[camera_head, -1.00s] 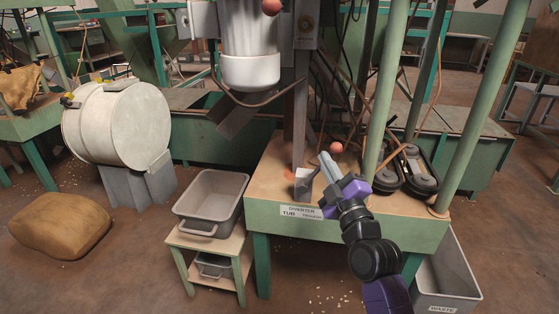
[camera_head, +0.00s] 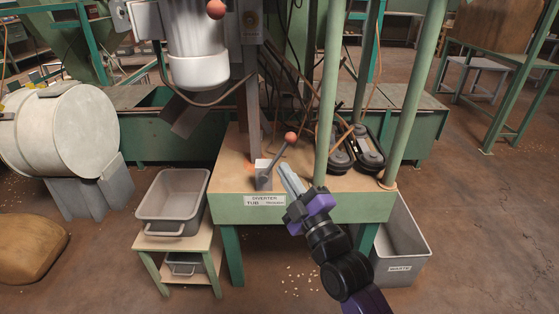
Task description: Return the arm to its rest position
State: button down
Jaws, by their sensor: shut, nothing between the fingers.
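My gripper (camera_head: 289,181) is shut and empty. It is in front of the wooden-topped table, just right of the diverter lever and apart from it. The diverter lever (camera_head: 281,149) has a red ball knob and rises from a small grey box (camera_head: 263,177) on the tabletop, leaning up to the right. A label (camera_head: 264,200) on the table's front edge reads "DIVERTER" and "TUB"; its last word is too small to read. My dark and purple arm reaches in from the bottom right.
A grey tub (camera_head: 174,205) sits on a low stand at left. A waste bin (camera_head: 402,245) stands right of the table (camera_head: 345,207). Green posts (camera_head: 330,90) rise from the tabletop. A white drum (camera_head: 78,130) and a sack (camera_head: 28,248) are at far left. Open floor lies at right.

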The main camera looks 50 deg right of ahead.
jog(key=shift+s+a+f, duration=0.1)
jog(key=shift+s+a, duration=0.1)
jog(key=shift+s, duration=0.2)
dwell(0.4)
jog(key=s+a+f+m+g+y, duration=0.2)
jog(key=s+a+f+m+y, duration=0.25)
jog(key=s+a, duration=0.8)
jog(key=s+a+f+m+g+y, duration=0.25)
jog(key=s+a+f+y, duration=0.3)
jog(key=s+a, duration=0.7)
notch_tip(320, 180, up, 24)
jog(key=s+d+p, duration=0.1)
jog(key=s+p, duration=0.1)
jog(key=p, duration=2.3)
jog(key=shift+h, duration=0.4)
jog(key=shift+f, duration=0.1)
